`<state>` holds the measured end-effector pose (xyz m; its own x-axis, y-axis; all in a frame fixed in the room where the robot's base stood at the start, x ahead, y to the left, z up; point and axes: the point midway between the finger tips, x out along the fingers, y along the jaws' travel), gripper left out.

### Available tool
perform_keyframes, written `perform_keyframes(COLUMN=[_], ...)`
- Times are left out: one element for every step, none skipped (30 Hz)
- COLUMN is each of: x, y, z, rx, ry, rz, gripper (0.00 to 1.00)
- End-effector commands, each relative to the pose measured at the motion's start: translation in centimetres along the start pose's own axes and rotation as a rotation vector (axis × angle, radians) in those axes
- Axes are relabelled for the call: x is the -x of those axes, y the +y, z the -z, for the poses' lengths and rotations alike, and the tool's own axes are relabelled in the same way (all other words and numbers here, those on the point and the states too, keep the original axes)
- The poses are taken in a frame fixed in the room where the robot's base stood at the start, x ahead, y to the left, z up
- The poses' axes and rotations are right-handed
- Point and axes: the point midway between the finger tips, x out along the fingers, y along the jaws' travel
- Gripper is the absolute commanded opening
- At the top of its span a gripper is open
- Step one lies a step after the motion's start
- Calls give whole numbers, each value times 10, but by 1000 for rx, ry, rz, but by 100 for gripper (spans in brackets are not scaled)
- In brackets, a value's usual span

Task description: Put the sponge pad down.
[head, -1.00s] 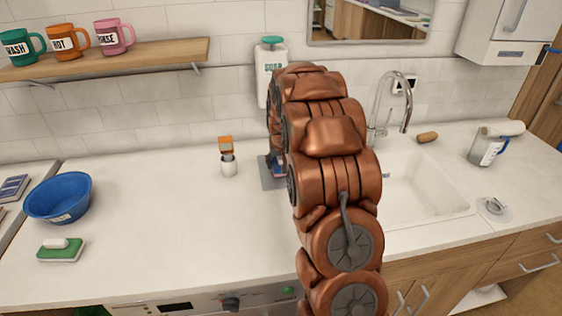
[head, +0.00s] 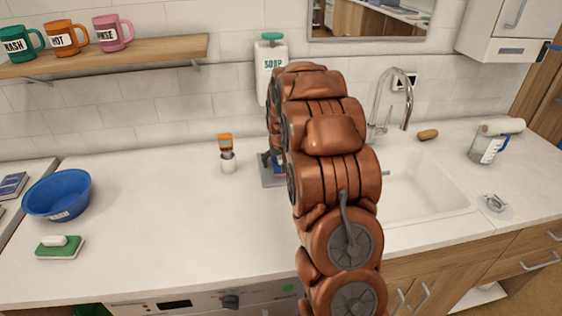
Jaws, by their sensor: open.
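A green pad with a white block on top (head: 60,247) lies flat on the counter at the lower left, in front of a blue bowl (head: 57,195). It looks like a sponge. My copper arm rises through the middle of the picture and hides its own far end, so I cannot see my gripper's fingers. A grey plate or mat (head: 269,183) shows partly at the arm's left edge. A small dark blue thing is visible just above it, mostly hidden; I cannot tell what it is.
A white cup with an orange-topped item (head: 228,160) stands left of the arm. The sink (head: 425,190), tap (head: 405,95) and jug (head: 486,148) are to the right. The counter's left middle is clear.

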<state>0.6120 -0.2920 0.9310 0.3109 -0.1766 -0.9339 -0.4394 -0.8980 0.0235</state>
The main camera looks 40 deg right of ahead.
Motion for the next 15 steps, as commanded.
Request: perform_keyframes(x=[1,2,5,7,9,13,17,16,21,25,29,35,40,45,52], y=[0,0,0,0,0,0,0,0,0,0,0,0,0,0,0], z=[0,1,2,3,4,5,6,5,4,4,4,4,4,4,5], rx=[0,0,0,0,0,0,0,0,0,0,0,0,0,0,0], ry=[0,0,0,0,0,0,0,2,2,1,0,2,3,4,5], rz=[0,0,0,0,0,0,0,0,0,0,0,0,0,0,0], gripper=[88,88,88,88,88,88,88,88,88,88,88,88,88,88,88])
